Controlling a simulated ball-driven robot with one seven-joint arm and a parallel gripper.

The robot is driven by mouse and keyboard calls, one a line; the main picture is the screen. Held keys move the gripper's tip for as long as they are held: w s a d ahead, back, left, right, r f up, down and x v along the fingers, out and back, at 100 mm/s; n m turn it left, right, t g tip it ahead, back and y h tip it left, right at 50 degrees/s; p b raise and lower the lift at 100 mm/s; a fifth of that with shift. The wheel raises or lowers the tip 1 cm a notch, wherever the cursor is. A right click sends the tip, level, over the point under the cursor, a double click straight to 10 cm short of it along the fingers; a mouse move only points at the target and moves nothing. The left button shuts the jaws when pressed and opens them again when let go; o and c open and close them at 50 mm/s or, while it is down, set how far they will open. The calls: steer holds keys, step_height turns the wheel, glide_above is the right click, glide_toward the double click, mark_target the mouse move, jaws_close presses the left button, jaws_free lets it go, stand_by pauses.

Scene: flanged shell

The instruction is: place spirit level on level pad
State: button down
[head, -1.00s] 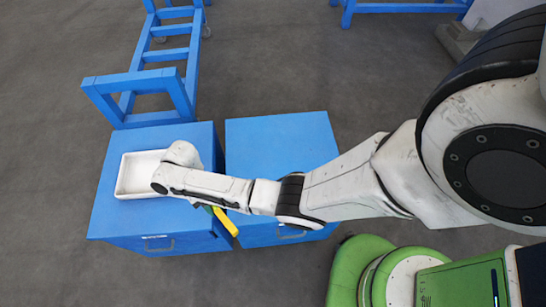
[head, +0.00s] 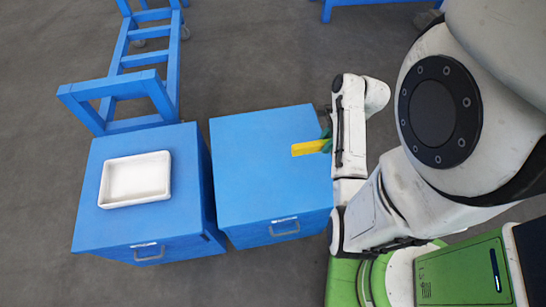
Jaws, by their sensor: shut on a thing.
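A yellow bar, the spirit level (head: 306,148), sticks out to the left from my gripper (head: 326,142), over the right edge of the right blue cabinet. My gripper is shut on its right end; my arm hides part of the grip. I cannot tell from this view how high the level is above the cabinet top. I cannot make out a level pad in this view.
A shallow white tray (head: 135,179) sits on the left blue cabinet (head: 100,220) and looks empty. The top of the right blue cabinet (head: 255,180) is clear. A narrow gap parts the cabinets. A blue frame cart (head: 120,88) stands behind the left one.

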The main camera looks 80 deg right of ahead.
steer(key=w+f, duration=0.3)
steer(key=w, duration=0.5)
glide_toward(278, 163)
steer(key=shift+w+a+f, duration=0.45)
steer(key=shift+w+f, duration=0.35)
steer(key=shift+w, duration=0.05)
steer(key=shift+w+f, duration=0.15)
steer(key=shift+f, duration=0.05)
steer(key=shift+w+f+b, duration=0.2)
steer(key=shift+f+b, duration=0.1)
steer(key=shift+f, duration=1.4)
steer(key=shift+f, duration=0.15)
steer(key=c, duration=0.9)
jaws_free()
steer(key=shift+a, duration=0.1)
